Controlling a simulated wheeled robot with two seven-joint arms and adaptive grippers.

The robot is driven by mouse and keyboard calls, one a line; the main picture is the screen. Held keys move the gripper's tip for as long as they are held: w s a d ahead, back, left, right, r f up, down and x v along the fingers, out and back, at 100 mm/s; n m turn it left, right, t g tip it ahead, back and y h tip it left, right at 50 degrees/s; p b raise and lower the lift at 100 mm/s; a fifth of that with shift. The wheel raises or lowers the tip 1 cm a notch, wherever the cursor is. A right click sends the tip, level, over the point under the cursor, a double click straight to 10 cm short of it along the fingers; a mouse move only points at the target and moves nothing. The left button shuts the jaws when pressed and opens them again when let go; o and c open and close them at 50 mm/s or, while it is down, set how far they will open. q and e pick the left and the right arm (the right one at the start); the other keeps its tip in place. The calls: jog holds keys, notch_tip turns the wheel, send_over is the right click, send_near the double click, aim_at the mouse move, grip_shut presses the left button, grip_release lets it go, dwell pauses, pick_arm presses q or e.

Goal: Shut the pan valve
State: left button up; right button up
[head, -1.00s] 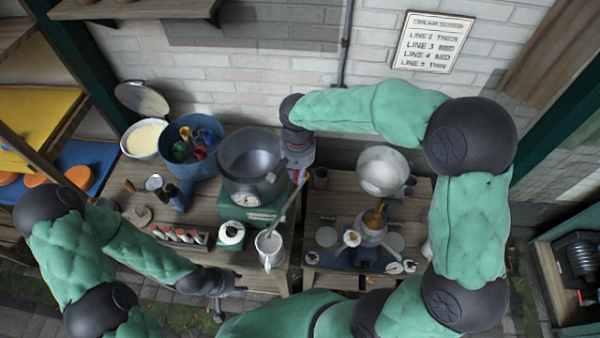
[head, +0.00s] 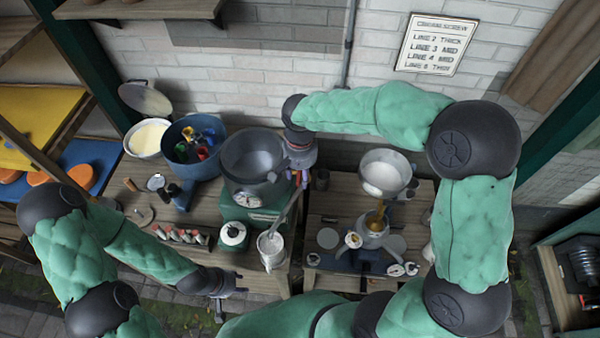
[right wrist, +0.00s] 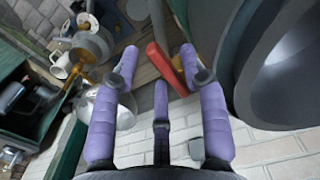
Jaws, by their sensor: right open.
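The pan (head: 252,158) is a large dark grey vessel on a green scale, left of centre in the head view; its curved wall fills the right of the right wrist view (right wrist: 245,60). A red lever (right wrist: 165,65), apparently the valve handle, shows in the right wrist view with a yellow part (right wrist: 186,66) beside it. My right gripper (right wrist: 160,62) is open, with its purple fingers on either side of the red lever; contact is unclear. A grey chute (head: 286,210) slopes from the pan's side toward a white jug (head: 271,254). My left gripper (head: 228,292) hangs at the table's front edge, its opening unclear.
A separator with a bowl (head: 384,174) stands on the right table. A blue bucket (head: 178,160) and a cream-filled pot (head: 148,140) stand left of the pan. A white-topped canister (head: 233,235) is beside the jug. A sign (head: 436,43) hangs on the brick wall.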

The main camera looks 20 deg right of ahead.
aim_at(300, 177)
notch_tip(300, 177, up, 12)
dwell(0.5)
pick_arm(q)
jog(key=shift+s, duration=0.15)
pick_arm(e)
jog(key=shift+f, duration=0.1)
